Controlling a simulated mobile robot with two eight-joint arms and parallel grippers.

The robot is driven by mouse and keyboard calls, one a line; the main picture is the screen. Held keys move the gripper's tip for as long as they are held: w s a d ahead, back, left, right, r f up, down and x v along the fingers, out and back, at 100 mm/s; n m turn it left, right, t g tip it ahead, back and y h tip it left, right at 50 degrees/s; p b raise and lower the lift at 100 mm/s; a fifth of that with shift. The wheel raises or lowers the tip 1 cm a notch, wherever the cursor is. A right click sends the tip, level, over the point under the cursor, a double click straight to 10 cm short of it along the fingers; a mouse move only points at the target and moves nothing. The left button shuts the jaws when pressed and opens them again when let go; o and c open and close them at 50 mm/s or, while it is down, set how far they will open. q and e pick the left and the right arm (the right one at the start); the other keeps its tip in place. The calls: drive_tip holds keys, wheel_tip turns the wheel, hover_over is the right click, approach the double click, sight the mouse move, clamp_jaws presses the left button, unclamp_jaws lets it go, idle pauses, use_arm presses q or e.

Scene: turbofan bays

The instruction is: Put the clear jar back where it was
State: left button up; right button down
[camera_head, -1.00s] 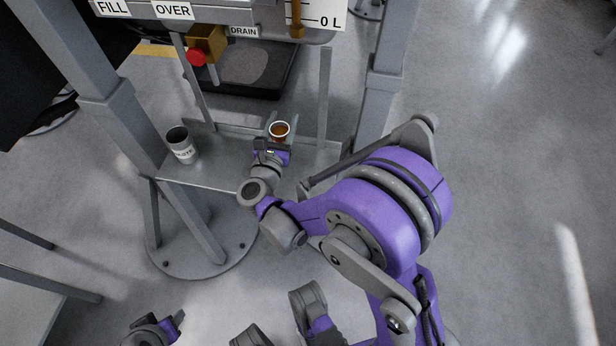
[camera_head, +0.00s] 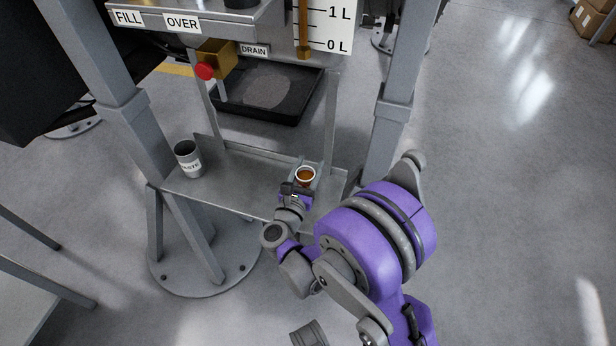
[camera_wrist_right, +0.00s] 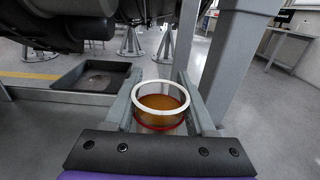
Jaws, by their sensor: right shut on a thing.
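The clear jar (camera_head: 306,174) has a white rim and holds amber-brown liquid. My right gripper (camera_head: 304,180) is shut on it, over the right part of the grey shelf (camera_head: 240,180). In the right wrist view the jar (camera_wrist_right: 161,104) stands upright between the two fingers (camera_wrist_right: 163,110), with a red line low on its wall. I cannot tell whether its base touches the shelf. My left gripper is not in the head view now.
A grey waste cup (camera_head: 187,160) stands at the shelf's left end. A black drip tray (camera_head: 268,95) lies behind the shelf. A brass drain valve with a red knob (camera_head: 205,71) hangs above. Grey posts (camera_head: 385,120) flank the shelf. The shelf's middle is clear.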

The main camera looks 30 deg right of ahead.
sight(309, 175)
drive_tip(key=shift+f+b, duration=0.5)
drive_tip(key=shift+f, duration=1.15)
drive_tip(key=shift+f, duration=0.2)
drive_tip(key=shift+c, duration=1.2)
unclamp_jaws()
